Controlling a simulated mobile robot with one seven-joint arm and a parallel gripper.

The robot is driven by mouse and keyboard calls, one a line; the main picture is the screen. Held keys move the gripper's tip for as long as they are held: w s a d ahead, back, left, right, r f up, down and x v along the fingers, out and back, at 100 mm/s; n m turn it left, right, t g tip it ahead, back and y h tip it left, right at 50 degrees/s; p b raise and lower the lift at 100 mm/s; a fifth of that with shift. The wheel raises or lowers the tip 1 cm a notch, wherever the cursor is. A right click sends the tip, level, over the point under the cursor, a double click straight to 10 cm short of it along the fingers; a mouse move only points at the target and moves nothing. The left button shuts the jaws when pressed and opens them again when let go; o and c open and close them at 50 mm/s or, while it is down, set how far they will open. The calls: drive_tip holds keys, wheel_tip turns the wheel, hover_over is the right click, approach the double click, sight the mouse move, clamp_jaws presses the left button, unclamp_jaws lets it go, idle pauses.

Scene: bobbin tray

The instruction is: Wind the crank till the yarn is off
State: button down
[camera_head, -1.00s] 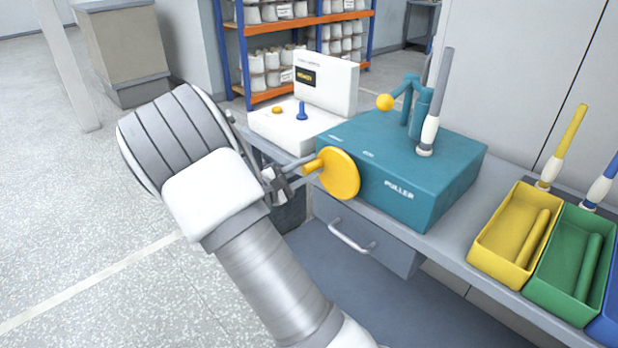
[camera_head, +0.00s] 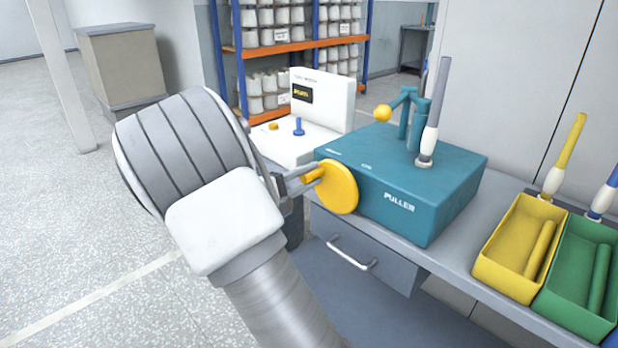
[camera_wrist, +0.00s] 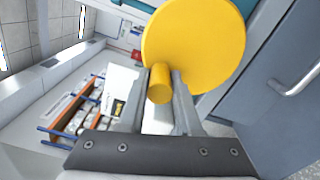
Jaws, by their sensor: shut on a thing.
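The yellow crank (camera_head: 338,188) is a disc on the left side of the teal box marked PULLER (camera_head: 405,180). Its yellow handle peg (camera_head: 312,175) points towards my gripper (camera_head: 302,182). In the wrist view, the crank disc (camera_wrist: 195,45) fills the top, and my gripper (camera_wrist: 163,85) has a finger on each side of the peg (camera_wrist: 159,84), shut on it. On top of the box, a bobbin (camera_head: 430,130) with a white lower part and a bare-looking grey upper shaft stands slightly tilted. Beside it is a teal arm with a yellow ball (camera_head: 383,113).
A white console (camera_head: 320,100) with a small display, a yellow button and a blue knob stands left of the box. A yellow tray (camera_head: 495,262) and a green tray (camera_head: 560,290) are at the right. A drawer handle (camera_head: 350,252) sticks out below the bench.

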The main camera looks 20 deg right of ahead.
drive_tip(key=c, duration=0.6)
unclamp_jaws()
drive_tip(key=shift+a, duration=0.1)
drive_tip(key=p+v, duration=0.3)
drive_tip(key=v, duration=1.4)
drive_tip(key=shift+a+p, duration=0.15)
drive_tip(key=shift+p, duration=0.15)
drive_tip(key=shift+s, duration=0.1)
